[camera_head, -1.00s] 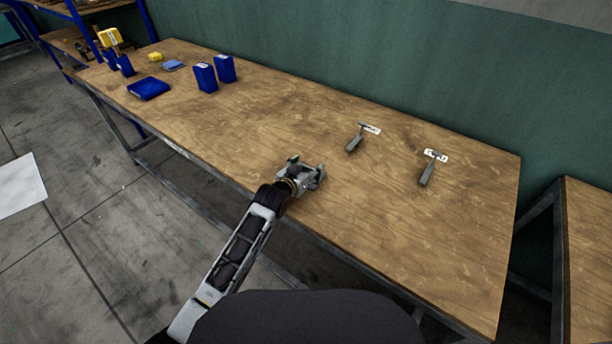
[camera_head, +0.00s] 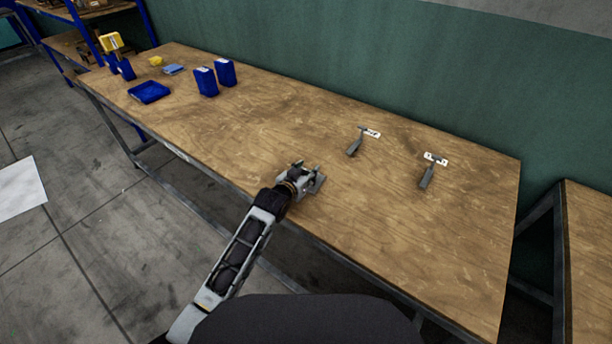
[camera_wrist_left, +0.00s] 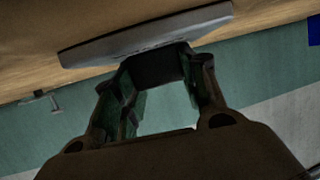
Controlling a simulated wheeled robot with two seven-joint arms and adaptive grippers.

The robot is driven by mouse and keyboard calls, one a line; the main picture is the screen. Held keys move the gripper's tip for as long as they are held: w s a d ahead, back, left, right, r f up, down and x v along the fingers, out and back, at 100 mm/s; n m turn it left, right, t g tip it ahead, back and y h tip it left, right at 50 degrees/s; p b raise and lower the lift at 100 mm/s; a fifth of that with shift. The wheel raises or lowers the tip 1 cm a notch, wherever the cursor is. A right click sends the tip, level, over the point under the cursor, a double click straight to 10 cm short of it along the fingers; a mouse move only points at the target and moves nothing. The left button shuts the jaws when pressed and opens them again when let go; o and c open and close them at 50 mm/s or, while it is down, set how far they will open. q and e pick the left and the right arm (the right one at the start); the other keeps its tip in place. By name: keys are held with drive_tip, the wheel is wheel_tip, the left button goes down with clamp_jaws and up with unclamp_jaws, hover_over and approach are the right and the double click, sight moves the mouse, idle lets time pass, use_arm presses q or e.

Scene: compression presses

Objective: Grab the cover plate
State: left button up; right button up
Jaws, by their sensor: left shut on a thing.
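My left gripper (camera_head: 312,183) is at the front edge of the wooden table, near its middle. The plate is long and thin and lies across the fingertips, close to the table surface. I cannot tell whether it touches the table. In the head view the plate is small and hard to tell from the grey fingers. My right gripper is not in view.
Two grey T-shaped tools with white labels, one nearer (camera_head: 357,143) and one to the right (camera_head: 428,173), are on the wooden table (camera_head: 270,130). Blue boxes (camera_head: 206,82), a blue tray (camera_head: 149,92) and yellow items (camera_head: 155,61) stand far left. The table middle is clear.

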use_arm(q)
drive_tip(key=shift+r, duration=0.15)
drive_tip(key=shift+r, duration=4.9)
drive_tip(key=shift+w, duration=0.1)
